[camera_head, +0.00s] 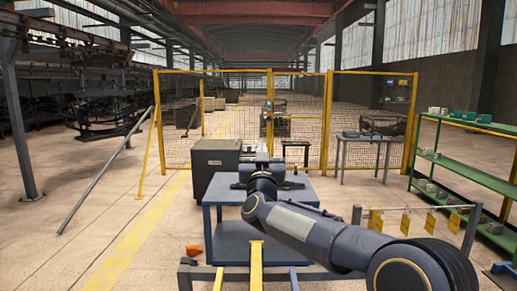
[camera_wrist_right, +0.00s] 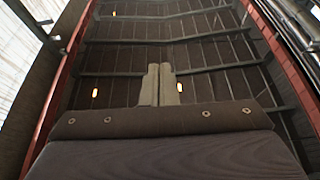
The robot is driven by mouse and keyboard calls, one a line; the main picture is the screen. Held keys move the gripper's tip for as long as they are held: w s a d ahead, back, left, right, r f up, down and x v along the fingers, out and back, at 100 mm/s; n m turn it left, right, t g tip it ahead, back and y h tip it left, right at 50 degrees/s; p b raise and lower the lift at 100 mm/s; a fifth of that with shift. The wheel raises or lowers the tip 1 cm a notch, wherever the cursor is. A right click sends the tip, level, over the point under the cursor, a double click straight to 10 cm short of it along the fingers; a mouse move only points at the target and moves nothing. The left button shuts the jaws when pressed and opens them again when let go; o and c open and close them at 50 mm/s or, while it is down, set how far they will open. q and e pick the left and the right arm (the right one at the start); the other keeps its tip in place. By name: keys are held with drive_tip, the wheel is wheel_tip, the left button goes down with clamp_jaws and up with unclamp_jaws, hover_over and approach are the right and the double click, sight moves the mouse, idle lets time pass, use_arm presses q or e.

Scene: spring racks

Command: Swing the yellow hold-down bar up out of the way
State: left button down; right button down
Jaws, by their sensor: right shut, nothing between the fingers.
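A yellow bar (camera_head: 256,265) shows at the bottom centre, in front of the blue table; I take it for the hold-down bar, but cannot be sure. A shorter yellow piece (camera_head: 219,279) stands left of it. Both run out of the picture at the bottom. My right arm reaches in from the lower right, and my right gripper (camera_head: 262,150) is above the table, well beyond the yellow bar and apart from it. In the right wrist view its two pale fingers (camera_wrist_right: 160,75) are together and empty, pointing up at the roof. My left gripper is not in view.
A blue table (camera_head: 228,243) stands beneath my right arm, with a dark cabinet (camera_head: 214,160) behind it. A grey frame (camera_head: 205,274) crosses the bottom. A rack with yellow tags (camera_head: 405,222) and a green shelf (camera_head: 470,175) stand right. The floor at left is mostly clear.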

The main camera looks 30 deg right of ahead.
wheel_tip(320, 180, down, 8)
drive_tip(key=b, duration=0.2)
drive_tip(key=shift+d+f+b, duration=0.2)
drive_tip(key=shift+d+b, duration=0.15)
